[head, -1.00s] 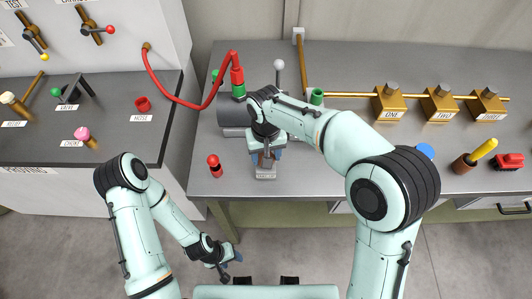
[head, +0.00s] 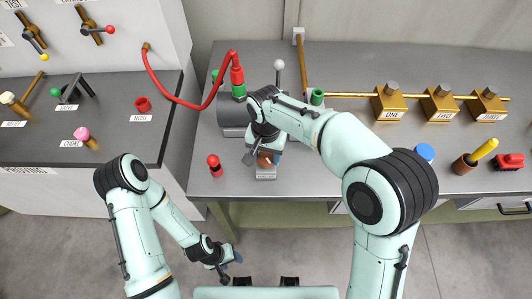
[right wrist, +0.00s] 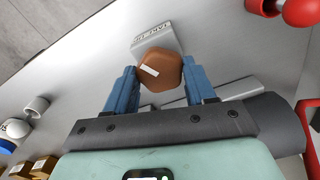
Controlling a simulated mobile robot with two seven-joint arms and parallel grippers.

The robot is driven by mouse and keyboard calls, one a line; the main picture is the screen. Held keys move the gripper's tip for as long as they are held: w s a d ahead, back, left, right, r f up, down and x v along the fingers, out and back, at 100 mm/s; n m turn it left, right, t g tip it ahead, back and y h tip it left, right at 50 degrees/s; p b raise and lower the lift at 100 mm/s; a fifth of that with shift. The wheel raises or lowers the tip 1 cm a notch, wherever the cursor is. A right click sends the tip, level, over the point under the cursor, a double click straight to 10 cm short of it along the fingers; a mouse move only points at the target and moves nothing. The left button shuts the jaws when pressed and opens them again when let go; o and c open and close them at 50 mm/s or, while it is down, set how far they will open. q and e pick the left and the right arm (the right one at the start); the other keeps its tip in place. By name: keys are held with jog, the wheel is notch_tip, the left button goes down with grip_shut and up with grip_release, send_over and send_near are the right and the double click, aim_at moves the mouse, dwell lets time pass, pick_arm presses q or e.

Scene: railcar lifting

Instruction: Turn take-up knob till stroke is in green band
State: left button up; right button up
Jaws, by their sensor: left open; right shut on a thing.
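The take-up knob is a brown six-sided knob (right wrist: 161,72) with a white mark on its face, in the right wrist view. It stands by a grey plate lettered TAKE-UP (right wrist: 155,38). In the head view a bit of the brown knob (head: 265,160) shows at the bench's front. My right gripper (right wrist: 161,80) is shut on the knob, with a blue finger at either side. The right gripper (head: 267,155) partly covers it in the head view. My left gripper (head: 231,264) is open and empty, low in front of the bench. I cannot make out a stroke scale or green band.
A grey cylinder (head: 231,115) lies behind my right gripper, with a red hose (head: 183,101) near it. A red-topped knob (head: 214,162) stands left of the take-up plate. Brass blocks labelled ONE (head: 389,106), TWO and THREE stand at right.

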aim_at(266, 157)
jog(key=o, duration=1)
jog(key=shift+o, duration=0.2)
pick_arm(q)
jog(key=shift+w+r+p, duration=0.95)
jog(key=shift+w+r, duration=0.25)
pick_arm(e)
notch_tip(266, 157, up, 13)
jog(key=shift+r, duration=0.2)
pick_arm(q)
jog(key=shift+s, duration=0.1)
